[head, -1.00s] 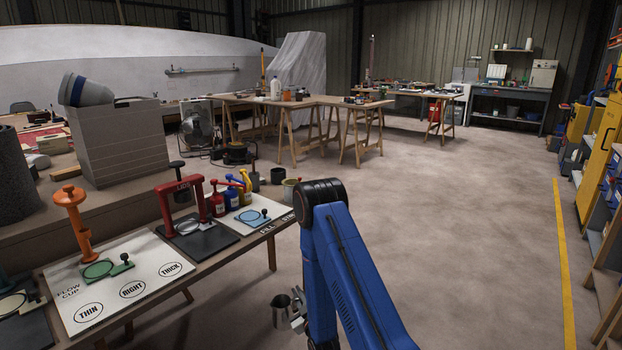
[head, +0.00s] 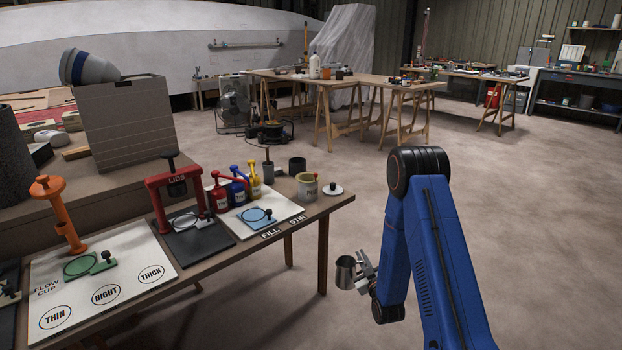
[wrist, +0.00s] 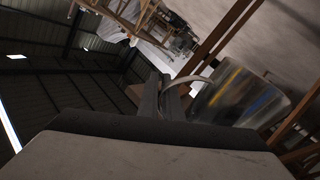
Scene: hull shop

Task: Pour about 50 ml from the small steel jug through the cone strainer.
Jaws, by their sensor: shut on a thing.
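My gripper (head: 366,268) is shut on the small steel jug (head: 346,273), beside the right end of the workbench and over the floor. The jug looks roughly upright in the head view, its opening upward. In the wrist view the shiny jug (wrist: 240,95) shows just right of my gripper's fingers (wrist: 170,98). Its contents are hidden. I cannot clearly make out the cone strainer in either view. A light pot (head: 307,187) stands at the bench's far right end, next to a white round lid (head: 332,190).
The workbench (head: 325,208) holds a red lid press (head: 176,190), red, blue and yellow pump bottles (head: 238,188), an orange stand (head: 60,215) and a white mat marked THIN, RIGHT, THICK (head: 140,262). A tall grey box stands behind (head: 128,120). Floor to the right is clear (head: 520,220).

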